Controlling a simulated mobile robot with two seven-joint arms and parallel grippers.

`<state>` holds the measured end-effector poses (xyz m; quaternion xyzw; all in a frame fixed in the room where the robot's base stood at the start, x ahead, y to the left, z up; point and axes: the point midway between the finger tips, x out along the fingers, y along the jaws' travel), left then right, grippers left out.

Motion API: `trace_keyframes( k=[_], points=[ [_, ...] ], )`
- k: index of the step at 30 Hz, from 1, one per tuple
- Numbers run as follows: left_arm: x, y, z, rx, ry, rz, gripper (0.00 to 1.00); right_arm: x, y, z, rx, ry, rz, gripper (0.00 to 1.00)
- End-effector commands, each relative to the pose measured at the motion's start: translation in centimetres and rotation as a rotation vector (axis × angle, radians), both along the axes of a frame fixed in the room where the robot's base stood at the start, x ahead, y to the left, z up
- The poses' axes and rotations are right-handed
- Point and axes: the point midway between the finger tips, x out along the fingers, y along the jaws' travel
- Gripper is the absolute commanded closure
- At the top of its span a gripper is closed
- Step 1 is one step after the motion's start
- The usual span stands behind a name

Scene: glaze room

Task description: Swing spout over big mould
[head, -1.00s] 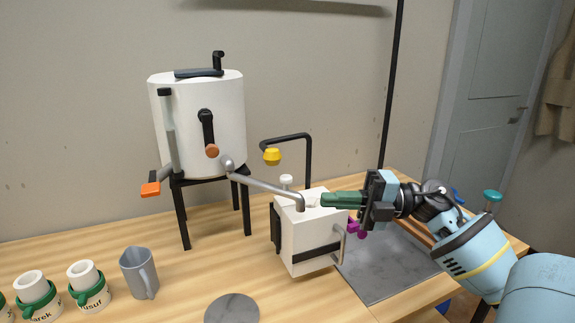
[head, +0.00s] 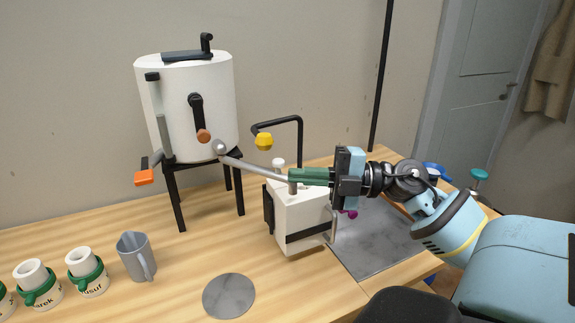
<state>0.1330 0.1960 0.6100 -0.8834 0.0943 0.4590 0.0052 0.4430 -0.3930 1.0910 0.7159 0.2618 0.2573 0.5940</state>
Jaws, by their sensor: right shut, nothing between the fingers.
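The white tank (head: 180,100) stands on black legs at the back left. Its grey spout (head: 250,169) reaches right from the tank's lower side, and its down-turned end appears above the white mould block (head: 299,213). The mould has a dark strap and a small white knob. My right gripper (head: 292,177) is shut and empty, its green fingers pointing left at the spout's end. The fingertips overlap the spout's end in the picture and partly hide it; I cannot tell if they touch. My left gripper is not in view.
A yellow piece (head: 264,142) hangs from a black bent arm behind the mould. A grey jug (head: 135,257), green-banded white mugs (head: 88,273) and a grey disc (head: 229,296) are at the front left. A grey slab (head: 375,246) lies right of the mould.

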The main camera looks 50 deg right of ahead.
Motion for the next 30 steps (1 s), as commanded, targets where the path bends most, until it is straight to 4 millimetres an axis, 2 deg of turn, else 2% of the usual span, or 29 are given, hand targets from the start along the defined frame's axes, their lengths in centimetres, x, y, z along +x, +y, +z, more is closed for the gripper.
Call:
trace_keyframes(
  k=[10, 12, 18, 30],
  points=[
    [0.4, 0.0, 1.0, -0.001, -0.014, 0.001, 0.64, 3.5, 3.3, 0.5, -0.001, -0.004, 0.000, 1.00],
    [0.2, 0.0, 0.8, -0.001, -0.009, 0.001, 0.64, 4.0, 1.8, 0.1, 0.002, 0.000, -0.005, 1.00],
    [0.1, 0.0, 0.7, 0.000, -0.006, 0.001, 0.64, 4.7, 0.0, -0.3, 0.001, 0.001, -0.003, 1.00],
    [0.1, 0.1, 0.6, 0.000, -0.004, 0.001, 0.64, 4.9, -0.5, -0.4, 0.000, 0.000, 0.000, 1.00]
  ],
)
